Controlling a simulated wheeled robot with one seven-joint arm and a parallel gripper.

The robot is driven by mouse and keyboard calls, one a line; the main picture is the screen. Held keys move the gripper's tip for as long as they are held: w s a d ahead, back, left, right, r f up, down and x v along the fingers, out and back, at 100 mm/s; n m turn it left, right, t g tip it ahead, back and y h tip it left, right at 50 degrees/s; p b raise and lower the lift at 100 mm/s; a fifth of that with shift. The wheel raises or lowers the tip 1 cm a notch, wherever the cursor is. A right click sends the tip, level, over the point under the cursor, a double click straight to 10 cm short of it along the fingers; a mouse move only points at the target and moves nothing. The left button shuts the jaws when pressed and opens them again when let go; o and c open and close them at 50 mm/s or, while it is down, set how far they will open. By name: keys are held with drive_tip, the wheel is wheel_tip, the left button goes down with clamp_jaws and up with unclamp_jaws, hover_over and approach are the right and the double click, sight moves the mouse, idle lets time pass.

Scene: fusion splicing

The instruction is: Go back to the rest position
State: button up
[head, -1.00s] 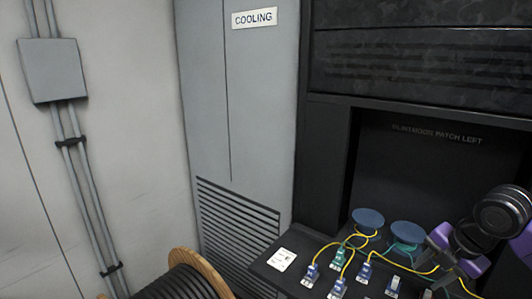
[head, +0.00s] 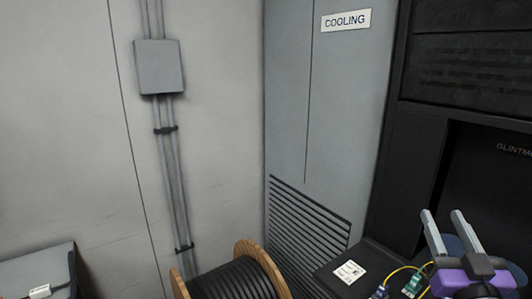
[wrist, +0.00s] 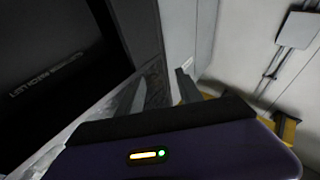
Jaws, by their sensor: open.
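My gripper (head: 443,214) is at the lower right of the head view, with its two grey fingers pointing up and a purple body below them. The fingers are apart with nothing between them. It is in front of the dark rack and hides part of a blue round spool behind it. In the wrist view my gripper (wrist: 161,86) shows its two fingers apart and empty, with the dark rack on the left and the grey wall on the right.
A black shelf (head: 330,279) holds a white label card (head: 349,271) and several connectors with yellow cables. A wooden cable reel (head: 246,252) stands left of it. A grey cabinet marked COOLING (head: 346,20) is behind. A grey box (head: 159,67) is on the wall.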

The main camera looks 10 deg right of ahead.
drive_tip(key=s+a+f+n+g+y, duration=0.1)
drive_tip(key=s+a+f+y, duration=0.1)
drive_tip(key=s+a+f, duration=0.5)
drive_tip(key=s+a+f+n+g+y, duration=0.1)
drive_tip(key=s+a+f+g+y, duration=0.1)
drive_tip(key=s+a+f, duration=0.6)
drive_tip(key=s+a+f+n+g+y, duration=0.1)
drive_tip(key=s+a+f, duration=0.6)
drive_tip(key=s, duration=1)
drive_tip(key=g+y, duration=0.1)
drive_tip(key=y, duration=0.1)
drive_tip(key=shift+s+a+f+n+y, duration=0.2)
drive_tip(key=shift+n+y, duration=0.1)
drive_tip(key=shift+y, duration=0.1)
